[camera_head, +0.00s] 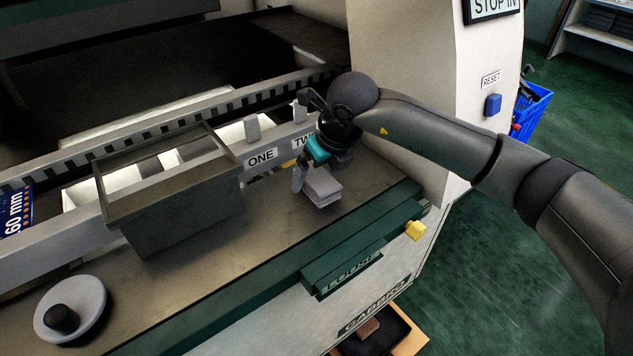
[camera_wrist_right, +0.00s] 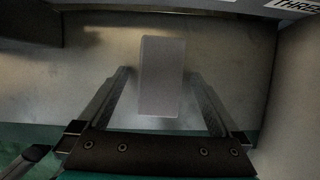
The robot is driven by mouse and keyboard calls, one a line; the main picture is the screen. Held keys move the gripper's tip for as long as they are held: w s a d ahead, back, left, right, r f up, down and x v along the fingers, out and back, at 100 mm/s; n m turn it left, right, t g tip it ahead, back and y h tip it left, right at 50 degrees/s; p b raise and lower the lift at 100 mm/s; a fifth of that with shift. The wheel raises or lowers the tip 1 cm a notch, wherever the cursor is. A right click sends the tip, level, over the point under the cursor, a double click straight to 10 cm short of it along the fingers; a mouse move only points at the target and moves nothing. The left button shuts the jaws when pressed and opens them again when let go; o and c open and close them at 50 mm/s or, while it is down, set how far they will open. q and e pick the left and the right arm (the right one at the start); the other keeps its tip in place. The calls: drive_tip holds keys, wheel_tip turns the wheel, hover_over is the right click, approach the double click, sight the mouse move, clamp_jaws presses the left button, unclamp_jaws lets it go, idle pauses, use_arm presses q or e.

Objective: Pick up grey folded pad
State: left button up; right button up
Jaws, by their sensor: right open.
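The grey folded pad (camera_head: 323,187) lies on the metal ledge of the machine, right of the middle in the head view. In the right wrist view the pad (camera_wrist_right: 162,75) is a pale grey block between the two fingers. My right gripper (camera_head: 308,180) is at the pad in the head view, with one finger showing at its left side. In the wrist view my right gripper (camera_wrist_right: 160,90) is open, with a gap between the pad and each finger. My left gripper is not in view.
A grey open bin (camera_head: 190,207) stands on the ledge to the left. A round dial with a dark knob (camera_head: 66,318) is at the lower left. A rail with labels (camera_head: 262,156) runs behind the pad. A green drawer labelled LOOSE (camera_head: 350,266) is below the ledge's front edge.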

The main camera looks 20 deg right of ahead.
drive_tip(key=shift+f+b, duration=0.2)
drive_tip(key=shift+b, duration=0.15)
idle(0.4)
drive_tip(key=c, duration=1.4)
drive_tip(key=shift+r, duration=0.1)
